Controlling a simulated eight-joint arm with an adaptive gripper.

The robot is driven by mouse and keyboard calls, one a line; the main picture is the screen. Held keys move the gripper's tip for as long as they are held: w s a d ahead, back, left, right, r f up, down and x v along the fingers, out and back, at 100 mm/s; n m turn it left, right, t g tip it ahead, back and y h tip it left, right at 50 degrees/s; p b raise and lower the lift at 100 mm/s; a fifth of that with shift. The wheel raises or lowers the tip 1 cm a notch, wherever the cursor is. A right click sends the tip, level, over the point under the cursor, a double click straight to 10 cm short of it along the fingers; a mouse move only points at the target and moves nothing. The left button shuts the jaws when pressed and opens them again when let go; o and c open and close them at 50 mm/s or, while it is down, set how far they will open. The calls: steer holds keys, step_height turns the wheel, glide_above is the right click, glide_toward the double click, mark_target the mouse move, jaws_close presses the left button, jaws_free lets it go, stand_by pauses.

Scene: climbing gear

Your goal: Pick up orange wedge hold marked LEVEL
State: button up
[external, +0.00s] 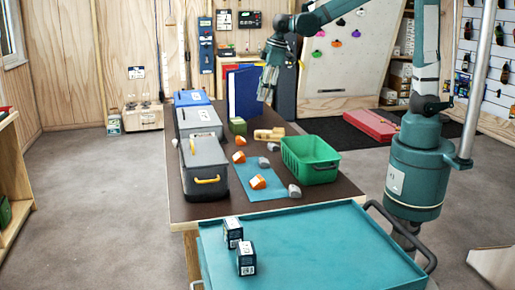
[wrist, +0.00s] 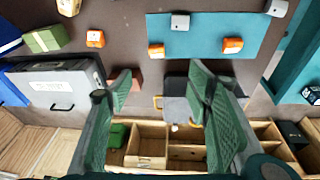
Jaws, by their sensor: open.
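Several orange wedge holds lie on the brown table; I cannot read which is marked LEVEL. In the external view one (external: 240,141) is near a wooden block, one (external: 239,157) is by the mat's edge, and one (external: 257,182) is on the blue mat. The wrist view shows the same three: off the mat (wrist: 95,38), at its edge (wrist: 156,50), and on it (wrist: 232,45). My gripper (external: 266,87) is raised above the table's far part, open and empty; its spread fingers (wrist: 160,85) show in the wrist view, apart from the holds.
Grey holds (external: 294,190) lie among the orange ones. A green bin (external: 312,160) stands right of the mat. Grey toolboxes (external: 203,168) line the left side, and a blue binder (external: 243,92) stands at the back. A teal cart (external: 310,245) with two small boxes is in front.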

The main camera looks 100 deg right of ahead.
steer(key=w+d+f+g, duration=0.1)
steer(key=w+d+f, duration=0.2)
steer(key=d+f, duration=0.3)
steer(key=w+d+f+g, duration=0.1)
steer(key=w+d+f, duration=0.25)
steer(key=d, duration=0.45)
steer(key=y, duration=0.1)
glide_above(237, 137)
steer(key=shift+m+g, duration=0.3)
steer(key=shift+g, duration=0.1)
steer(key=f, duration=1.1)
steer(key=shift+a+f, duration=0.4)
steer(key=shift+s+d+f, duration=0.1)
steer(key=shift+d+f, duration=0.2)
steer(key=shift+f, duration=0.05)
steer(key=shift+f, duration=1.3)
steer(key=shift+f+b, duration=0.4)
steer(key=shift+f, duration=2.2)
